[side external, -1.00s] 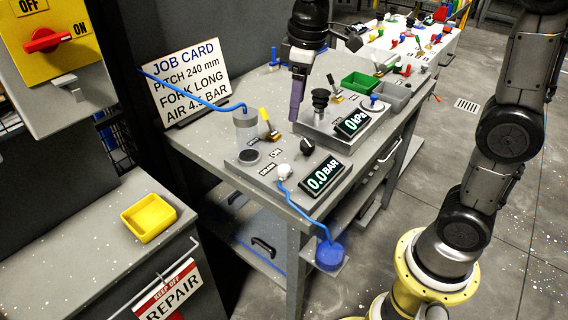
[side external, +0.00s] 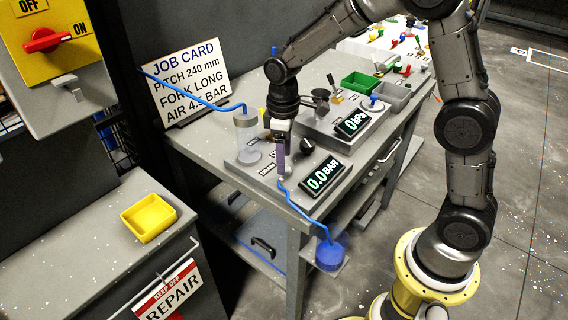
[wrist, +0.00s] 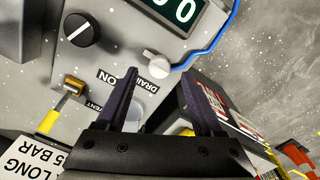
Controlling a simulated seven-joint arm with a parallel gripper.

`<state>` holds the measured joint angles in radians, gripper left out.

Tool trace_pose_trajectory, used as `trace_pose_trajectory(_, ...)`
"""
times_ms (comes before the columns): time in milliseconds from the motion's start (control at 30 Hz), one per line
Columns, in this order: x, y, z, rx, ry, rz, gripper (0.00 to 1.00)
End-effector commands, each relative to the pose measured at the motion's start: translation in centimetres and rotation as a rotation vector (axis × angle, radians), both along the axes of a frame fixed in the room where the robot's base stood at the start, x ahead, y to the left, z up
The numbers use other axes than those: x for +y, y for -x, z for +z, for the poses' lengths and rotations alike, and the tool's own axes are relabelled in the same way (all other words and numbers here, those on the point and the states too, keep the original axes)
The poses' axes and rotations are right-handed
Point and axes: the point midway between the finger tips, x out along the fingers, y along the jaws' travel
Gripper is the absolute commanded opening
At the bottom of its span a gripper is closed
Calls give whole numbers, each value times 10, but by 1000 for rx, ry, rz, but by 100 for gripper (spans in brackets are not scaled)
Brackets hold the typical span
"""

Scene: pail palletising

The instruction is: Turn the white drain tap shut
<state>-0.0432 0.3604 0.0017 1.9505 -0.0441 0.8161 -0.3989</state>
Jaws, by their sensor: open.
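The white drain tap (wrist: 157,63) shows in the wrist view as a small white knob on the grey panel, beside the DRAIN label (wrist: 117,79) and at the end of the blue hose (wrist: 215,45). In the side view the tap is mostly hidden by my gripper (side external: 281,165), which hangs low over the panel there. In the wrist view my gripper (wrist: 160,82) has its two dark purple fingers spread apart, with nothing held between them. The tap lies just past the fingertips, near the right finger; contact cannot be told.
A black knob (wrist: 82,30) and a yellow-handled lever (wrist: 50,118) are nearby. The 0.0 BAR display (side external: 322,178) stands right of my gripper. A clear cylinder (side external: 246,130) stands to its left. The blue hose runs down to a blue cup (side external: 330,256).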

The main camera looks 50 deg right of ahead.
Motion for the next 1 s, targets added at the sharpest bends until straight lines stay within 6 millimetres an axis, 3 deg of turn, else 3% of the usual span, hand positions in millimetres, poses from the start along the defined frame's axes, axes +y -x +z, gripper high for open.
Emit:
trace_pose_trajectory(233,-1,0,-27,1,0,0,69)
trace_pose_trajectory(600,-1,-1,-32,-1,0,0,69)
trace_pose_trajectory(1000,-1,-1,-31,-1,0,0,0)
